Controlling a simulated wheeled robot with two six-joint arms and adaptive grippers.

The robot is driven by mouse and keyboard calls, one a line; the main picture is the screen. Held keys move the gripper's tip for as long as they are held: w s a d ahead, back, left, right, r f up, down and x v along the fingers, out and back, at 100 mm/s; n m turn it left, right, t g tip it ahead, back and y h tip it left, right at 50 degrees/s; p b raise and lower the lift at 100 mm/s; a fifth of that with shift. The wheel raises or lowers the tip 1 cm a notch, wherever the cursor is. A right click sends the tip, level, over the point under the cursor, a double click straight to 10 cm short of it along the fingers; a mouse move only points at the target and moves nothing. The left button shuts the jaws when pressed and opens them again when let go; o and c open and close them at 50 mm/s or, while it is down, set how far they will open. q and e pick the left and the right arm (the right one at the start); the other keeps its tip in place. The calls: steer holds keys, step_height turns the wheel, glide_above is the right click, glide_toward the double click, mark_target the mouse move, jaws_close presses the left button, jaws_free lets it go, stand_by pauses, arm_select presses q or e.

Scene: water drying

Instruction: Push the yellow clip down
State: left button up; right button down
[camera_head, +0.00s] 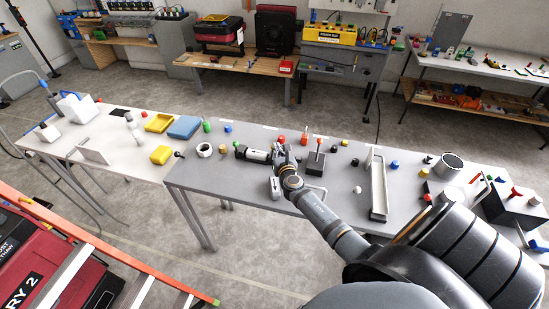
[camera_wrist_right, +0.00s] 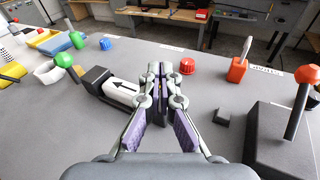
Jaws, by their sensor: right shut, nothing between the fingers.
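A white and black cylinder with a black arrow (camera_wrist_right: 122,91) lies on the grey table, and it also shows in the head view (camera_head: 257,156). At its black left end is a green ball (camera_wrist_right: 64,59) with a small yellow-orange piece (camera_wrist_right: 76,73) beside it. This piece may be the yellow clip; it is too small to be sure. My right gripper (camera_wrist_right: 160,72) is shut and empty, its fingertips beside the right end of the white cylinder. It shows in the head view (camera_head: 279,152) too. I cannot tell whether it touches the cylinder. My left gripper is out of view.
A red ribbed cap (camera_wrist_right: 187,66) lies just right of the fingertips. A dark box with an orange-topped lever (camera_wrist_right: 300,100) stands at the right. A white tray (camera_head: 379,190) lies further right. Yellow and blue bins (camera_head: 184,127) stand on the left table.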

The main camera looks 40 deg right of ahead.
steer(key=w+d+p, duration=0.1)
steer(key=d+g+p, duration=0.1)
steer(key=p, duration=0.1)
steer(key=shift+w+f+m+y, duration=0.3)
steer(key=shift+w+f+y, duration=0.05)
steer(key=shift+w+y, duration=0.05)
steer(key=shift+w+d+f+p, duration=0.15)
steer(key=shift+p, duration=0.2)
stand_by(1.0)
